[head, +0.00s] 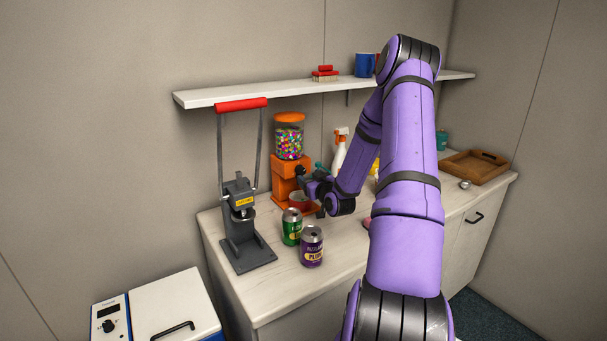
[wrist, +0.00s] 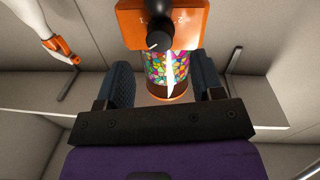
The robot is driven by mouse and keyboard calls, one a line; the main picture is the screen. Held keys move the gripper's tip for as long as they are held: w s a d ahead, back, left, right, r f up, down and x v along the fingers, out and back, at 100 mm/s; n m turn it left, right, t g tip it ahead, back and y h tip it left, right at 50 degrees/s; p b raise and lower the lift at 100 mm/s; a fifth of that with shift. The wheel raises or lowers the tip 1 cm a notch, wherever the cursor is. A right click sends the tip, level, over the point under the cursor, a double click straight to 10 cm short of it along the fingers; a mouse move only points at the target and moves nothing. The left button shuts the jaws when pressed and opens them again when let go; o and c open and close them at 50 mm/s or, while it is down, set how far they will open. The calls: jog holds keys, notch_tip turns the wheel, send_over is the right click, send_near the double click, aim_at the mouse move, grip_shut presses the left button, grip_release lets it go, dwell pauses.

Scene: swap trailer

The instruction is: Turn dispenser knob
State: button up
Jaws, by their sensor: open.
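The orange candy dispenser (head: 287,178) stands on the counter, with a clear globe of colourful candies (head: 289,143) on top. In the wrist view the dispenser appears upside down, its orange body (wrist: 128,25) at the top. The dark round knob (wrist: 158,32) on its front has a white pointer mark. My gripper (wrist: 161,78) is open and empty. Its two fingers appear on either side of the globe in the picture, with the knob just beyond the fingertips, apparently not touched. In the head view my gripper (head: 312,186) is in front of the dispenser, and my wrist partly hides it.
A green can (head: 292,227) and a purple can (head: 312,246) stand in front of the dispenser. A grey press with a red handle (head: 241,105) is at left. A white spray bottle (head: 339,155) is behind my arm. A shelf (head: 250,92) runs above. A wooden tray (head: 475,167) lies at right.

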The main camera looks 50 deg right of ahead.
aim_at(303, 172)
jog(key=shift+x, duration=2.6)
jog(key=shift+c, duration=0.3)
jog(key=c, duration=0.9)
jog(key=shift+o, duration=0.2)
jog(key=shift+m, duration=2.3)
jog(key=o, duration=0.9)
